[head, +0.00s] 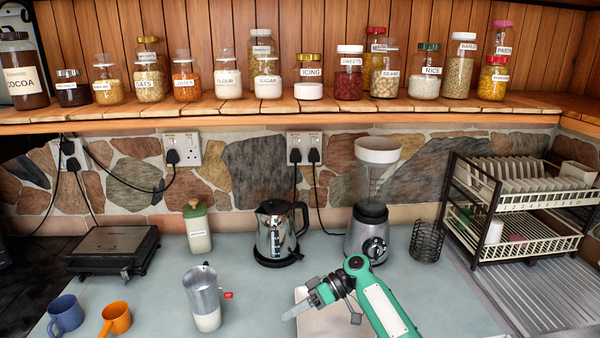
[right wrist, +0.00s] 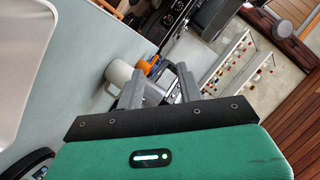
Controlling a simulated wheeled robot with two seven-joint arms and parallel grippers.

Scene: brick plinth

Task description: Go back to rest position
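My right gripper (head: 303,301) reaches in from the lower right on its green and white arm, pointing left over the counter. In the right wrist view its two grey fingers (right wrist: 158,91) stand apart with nothing held between them. A metal and white jug (head: 205,298) stands upright on the counter to the left of the gripper, apart from it. My left gripper is in neither view.
A white board (head: 335,322) lies under the right gripper. Blue (head: 66,315) and orange (head: 117,319) mugs stand left. A dish rack (head: 525,208) stands right; a jar shelf (head: 250,108) runs above.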

